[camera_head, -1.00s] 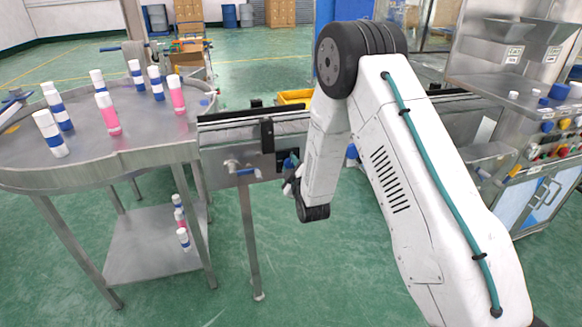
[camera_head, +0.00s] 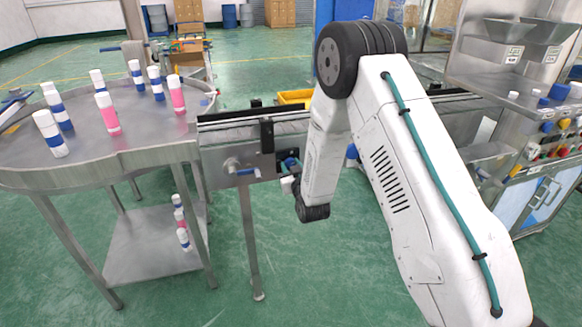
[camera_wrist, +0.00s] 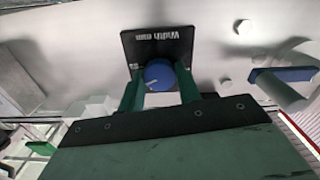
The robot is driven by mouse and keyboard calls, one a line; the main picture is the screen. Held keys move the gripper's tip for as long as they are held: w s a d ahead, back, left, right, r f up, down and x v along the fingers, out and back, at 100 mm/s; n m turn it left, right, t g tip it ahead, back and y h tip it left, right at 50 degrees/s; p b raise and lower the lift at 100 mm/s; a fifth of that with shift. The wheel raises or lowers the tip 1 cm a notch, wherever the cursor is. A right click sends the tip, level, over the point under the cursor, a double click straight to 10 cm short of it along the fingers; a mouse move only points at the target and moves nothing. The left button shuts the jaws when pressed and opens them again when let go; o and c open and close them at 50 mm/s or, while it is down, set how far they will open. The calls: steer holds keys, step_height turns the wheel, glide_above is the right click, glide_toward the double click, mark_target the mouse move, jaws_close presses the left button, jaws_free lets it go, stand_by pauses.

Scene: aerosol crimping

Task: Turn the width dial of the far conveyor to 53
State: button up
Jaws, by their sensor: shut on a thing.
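The width dial (camera_wrist: 158,72) is a round blue knob with a pale pointer line. It sits on a black plate (camera_wrist: 157,43) marked "Width mm", upside down in the wrist view. A few small scale figures show at the plate's edge; the exact setting is too small to read. My gripper (camera_wrist: 160,83) is shut on the dial, one green finger on each side. In the head view the conveyor (camera_head: 225,150) stands beside the round table, and my gripper (camera_head: 289,168) is at its side, partly hidden by my arm.
A blue-handled lever (camera_head: 241,171) sticks out of the conveyor side left of my gripper; a blue part (camera_wrist: 290,74) shows at right in the wrist view. The round steel table (camera_head: 120,154) holds several cans. A control panel (camera_head: 560,140) stands at right.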

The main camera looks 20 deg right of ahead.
steer(key=m, duration=0.6)
steer(key=shift+f, duration=0.1)
stand_by(0.5)
steer(key=o, duration=1)
steer(key=shift+c, duration=0.2)
steer(key=shift+s, duration=0.15)
steer(key=s, duration=0.7)
steer(key=shift+s, duration=0.3)
